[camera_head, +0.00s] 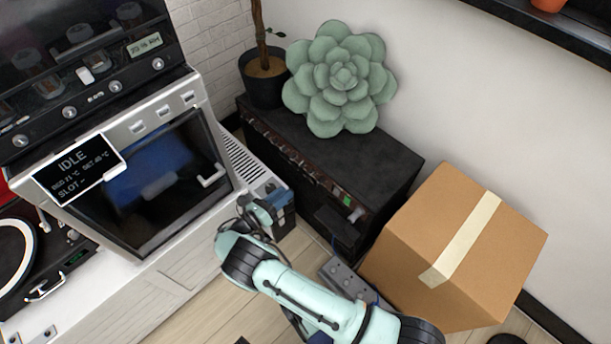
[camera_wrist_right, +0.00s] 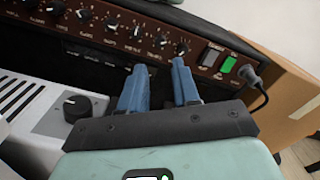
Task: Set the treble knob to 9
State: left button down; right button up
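The black amplifier (camera_head: 385,165) stands on the floor by the wall, with a row of small knobs along its brown front panel. In the right wrist view its brown panel (camera_wrist_right: 125,22) crosses the top, with several dark knobs with pale markings. The labels are too small to read, so I cannot tell which knob is treble. My right gripper (camera_wrist_right: 159,68) has its two blue fingers apart, with nothing visible between them. Its tips appear just below two knobs near the panel's right end; contact is unclear. In the head view my right gripper (camera_head: 272,190) is left of the amplifier. My left gripper is out of view.
A green-lit switch (camera_wrist_right: 229,64) and a plugged cable (camera_wrist_right: 254,78) are at the panel's right end. A cardboard box (camera_head: 450,250) stands right of the amplifier. A succulent (camera_head: 340,80) and a potted plant (camera_head: 263,80) are on top. A white machine (camera_head: 190,100) stands left.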

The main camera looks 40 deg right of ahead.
aim_at(309, 174)
jog(key=d, duration=1)
jog(key=shift+w+d, duration=0.25)
jog(key=shift+w, duration=0.15)
grip_shut()
